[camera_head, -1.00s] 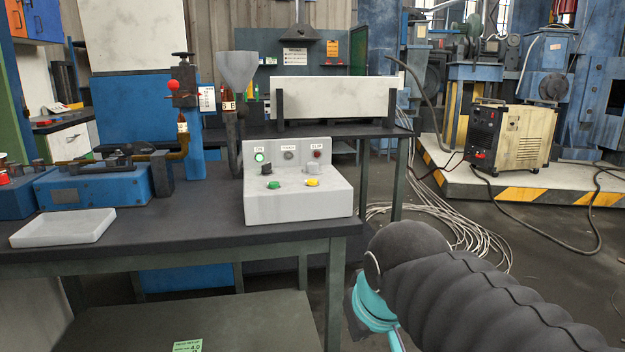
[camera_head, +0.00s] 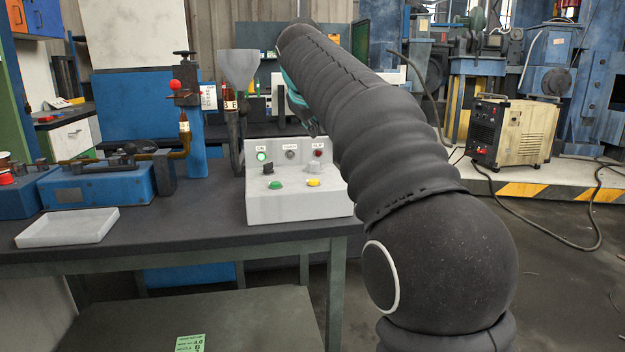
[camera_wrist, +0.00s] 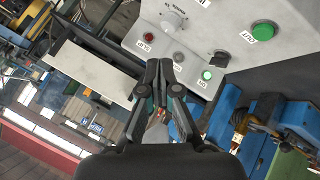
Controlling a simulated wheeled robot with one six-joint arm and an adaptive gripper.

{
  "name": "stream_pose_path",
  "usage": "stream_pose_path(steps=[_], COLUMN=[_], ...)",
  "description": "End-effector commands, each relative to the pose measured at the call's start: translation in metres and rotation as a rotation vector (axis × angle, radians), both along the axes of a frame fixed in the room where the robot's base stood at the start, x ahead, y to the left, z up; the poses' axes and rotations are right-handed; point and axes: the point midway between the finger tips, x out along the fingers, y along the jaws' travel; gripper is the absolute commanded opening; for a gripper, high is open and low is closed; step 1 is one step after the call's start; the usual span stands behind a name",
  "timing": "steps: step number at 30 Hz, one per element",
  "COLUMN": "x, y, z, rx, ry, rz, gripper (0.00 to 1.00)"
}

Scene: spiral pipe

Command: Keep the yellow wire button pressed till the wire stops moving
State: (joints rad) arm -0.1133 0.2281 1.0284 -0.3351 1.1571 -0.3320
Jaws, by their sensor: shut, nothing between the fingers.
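The light grey control box (camera_head: 300,206) stands on the dark table. Its yellow button (camera_head: 313,182) is at the front right of the panel, beside the green button (camera_head: 275,185). In the wrist view my gripper (camera_wrist: 160,66) is shut and empty, and appears over the panel's lamp side. The green button (camera_wrist: 263,32) and a pale knob (camera_wrist: 174,20) show there. The yellow button is not visible in the wrist view.
A lit green lamp (camera_head: 261,157) and a red lamp (camera_head: 318,154) are on the box's back panel. A white tray (camera_head: 68,228) lies on the left of the table. A funnel (camera_head: 238,68) stands behind the box. A welder (camera_head: 512,132) stands at the right.

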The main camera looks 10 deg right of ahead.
Motion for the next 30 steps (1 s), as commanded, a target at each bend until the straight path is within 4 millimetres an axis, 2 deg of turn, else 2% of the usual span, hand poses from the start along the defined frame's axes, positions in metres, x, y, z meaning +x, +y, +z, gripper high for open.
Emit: stream_pose_path(steps=[14, 20, 30], x=[0.001, 0.000, 0.001], y=[0.000, 0.000, 0.000], z=[-0.003, -0.023, -0.070], rx=[-0.003, -0.002, -0.001], ry=[-0.001, 0.001, 0.000], rz=[0.000, 0.000, 0.000], gripper=[0.00, 0.00, 0.00])
